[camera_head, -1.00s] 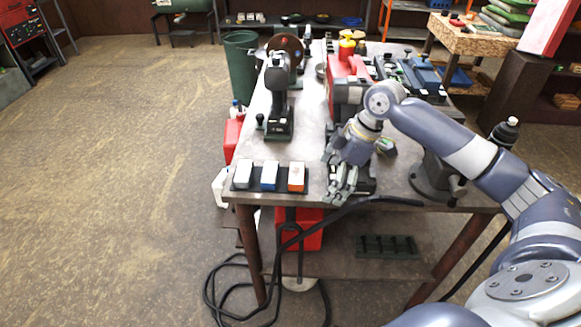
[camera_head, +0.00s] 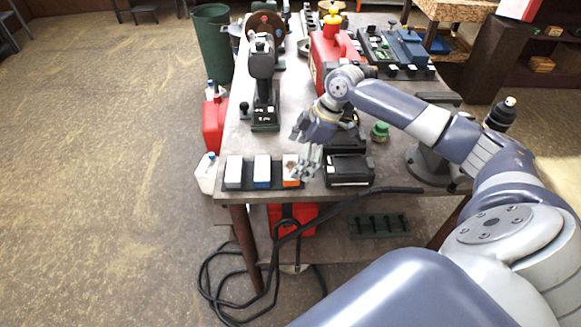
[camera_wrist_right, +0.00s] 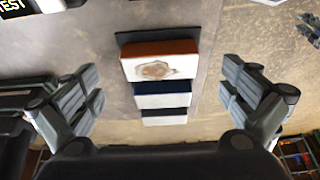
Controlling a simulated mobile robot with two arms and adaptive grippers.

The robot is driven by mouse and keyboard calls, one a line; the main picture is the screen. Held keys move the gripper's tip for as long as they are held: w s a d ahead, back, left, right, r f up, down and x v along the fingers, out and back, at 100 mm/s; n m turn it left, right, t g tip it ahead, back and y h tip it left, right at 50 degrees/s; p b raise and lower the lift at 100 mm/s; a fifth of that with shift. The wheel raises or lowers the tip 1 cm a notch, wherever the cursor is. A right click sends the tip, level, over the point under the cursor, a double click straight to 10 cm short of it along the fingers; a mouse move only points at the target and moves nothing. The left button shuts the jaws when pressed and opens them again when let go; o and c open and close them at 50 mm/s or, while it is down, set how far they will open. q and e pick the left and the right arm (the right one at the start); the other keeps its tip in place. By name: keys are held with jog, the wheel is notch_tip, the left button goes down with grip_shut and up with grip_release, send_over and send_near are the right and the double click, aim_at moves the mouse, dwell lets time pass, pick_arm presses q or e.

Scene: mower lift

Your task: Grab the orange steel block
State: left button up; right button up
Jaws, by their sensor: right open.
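The orange steel block (camera_head: 291,181) has a pale top with a brown mark and orange sides. It sits at the right end of a row on a dark tray (camera_head: 222,187) at the table's front left corner. My right gripper (camera_head: 305,155) is above and just right of the block and partly covers it. In the right wrist view the orange block (camera_wrist_right: 158,64) lies ahead between the two spread fingers, apart from both; my right gripper (camera_wrist_right: 165,100) is open and empty. My left gripper is not in view.
A blue block (camera_head: 262,182) and a white-topped grey block (camera_head: 233,182) share the tray. A black battery-like case (camera_head: 348,170) stands right of the tray. A green and black power tool (camera_head: 263,85) stands behind. A black cable (camera_head: 400,190) crosses the table's front edge.

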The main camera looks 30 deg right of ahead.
aim_at(292, 167)
jog(key=p+x, duration=0.1)
jog(key=x, duration=0.2)
jog(key=shift+a, duration=0.1)
jog(key=shift+w+f, duration=0.1)
jog(key=shift+f, duration=0.1)
jog(key=c, duration=1.3)
jog(key=shift+c, duration=0.9)
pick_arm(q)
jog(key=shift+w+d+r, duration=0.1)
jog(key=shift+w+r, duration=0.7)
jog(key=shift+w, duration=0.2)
